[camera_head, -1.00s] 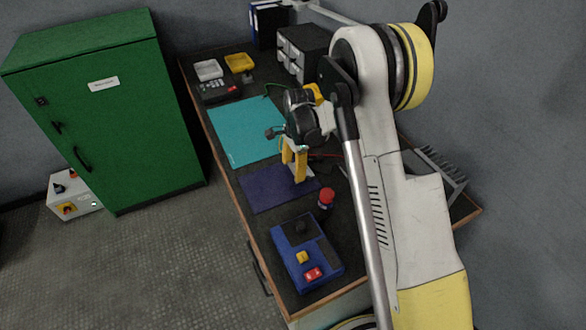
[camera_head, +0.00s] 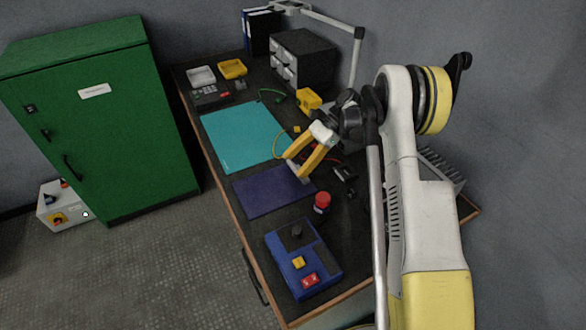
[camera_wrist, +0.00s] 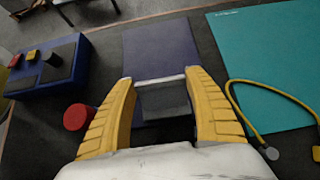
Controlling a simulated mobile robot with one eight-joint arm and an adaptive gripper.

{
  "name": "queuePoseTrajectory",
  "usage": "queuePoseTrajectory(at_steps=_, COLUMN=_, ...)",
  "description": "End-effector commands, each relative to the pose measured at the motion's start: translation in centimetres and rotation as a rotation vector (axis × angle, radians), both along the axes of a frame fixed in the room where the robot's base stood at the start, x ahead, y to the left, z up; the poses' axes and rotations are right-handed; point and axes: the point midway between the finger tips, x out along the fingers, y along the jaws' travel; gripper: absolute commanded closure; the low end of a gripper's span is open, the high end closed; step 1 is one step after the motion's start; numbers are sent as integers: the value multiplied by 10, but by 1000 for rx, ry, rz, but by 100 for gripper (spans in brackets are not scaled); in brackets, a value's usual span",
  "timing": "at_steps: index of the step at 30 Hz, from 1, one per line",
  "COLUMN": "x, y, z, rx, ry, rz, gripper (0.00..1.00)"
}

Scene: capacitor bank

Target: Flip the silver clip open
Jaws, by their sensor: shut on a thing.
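A grey piece with a bright silver edge (camera_wrist: 163,97) spans the gap between my fingertips in the wrist view. It looks like the silver clip, but its hinge and whether it is open cannot be made out. My gripper (camera_wrist: 158,84) has its two yellow fingers shut on the sides of this piece. In the head view my gripper (camera_head: 294,165) slants down to the left, with its fingertips at the right edge of the purple mat (camera_head: 262,194). The piece shows there only as a small pale patch at the fingertips.
A red-capped cylinder (camera_head: 322,202) stands close to the purple mat. A blue control box (camera_head: 303,263) is at the near end of the bench. A teal mat (camera_head: 240,137), a yellow cable (camera_wrist: 272,85) and a yellow meter (camera_head: 308,100) lie beyond the gripper.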

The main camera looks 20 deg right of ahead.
Motion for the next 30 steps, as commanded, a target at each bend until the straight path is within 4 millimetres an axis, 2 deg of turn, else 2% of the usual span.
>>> queuePoseTrajectory(at_steps=9, x=1, y=-4, z=1, rx=90, ry=17, rz=-1, gripper=67)
queuePoseTrajectory(at_steps=23, x=1, y=-4, z=1, rx=101, ry=22, rz=0, gripper=67)
queuePoseTrajectory(at_steps=24, x=1, y=-4, z=1, rx=101, ry=22, rz=0, gripper=28)
queuePoseTrajectory(at_steps=25, x=1, y=-4, z=1, rx=101, ry=22, rz=0, gripper=19)
queuePoseTrajectory(at_steps=26, x=1, y=-4, z=1, rx=101, ry=22, rz=0, gripper=14)
queuePoseTrajectory(at_steps=30, x=1, y=-4, z=1, rx=101, ry=22, rz=0, gripper=14)
